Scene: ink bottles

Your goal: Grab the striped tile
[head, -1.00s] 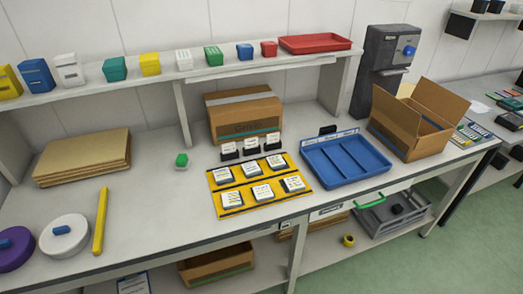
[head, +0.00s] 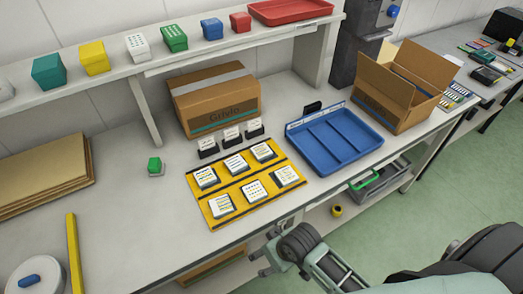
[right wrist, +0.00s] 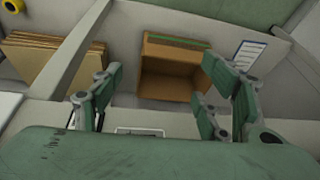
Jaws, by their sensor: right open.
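Several white square tiles lie in two rows on a yellow mat (head: 232,187) on the bench in the head view. Each has small dark or coloured printed marks, such as the front middle tile (head: 253,190), the front right tile (head: 286,175) and the back left tile (head: 206,177). The marks are too small to tell surely which tile is striped. My right gripper (head: 262,252) is in front of the bench edge, apart from the mat and tiles. In the right wrist view the right gripper (right wrist: 160,72) is open with nothing between its fingers. My left gripper is not in view.
A blue compartment tray (head: 335,140) stands right of the mat, with an open cardboard box (head: 405,90) beyond. Small card holders (head: 231,134) stand behind the mat. Under the bench, an open box (right wrist: 172,72) shows.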

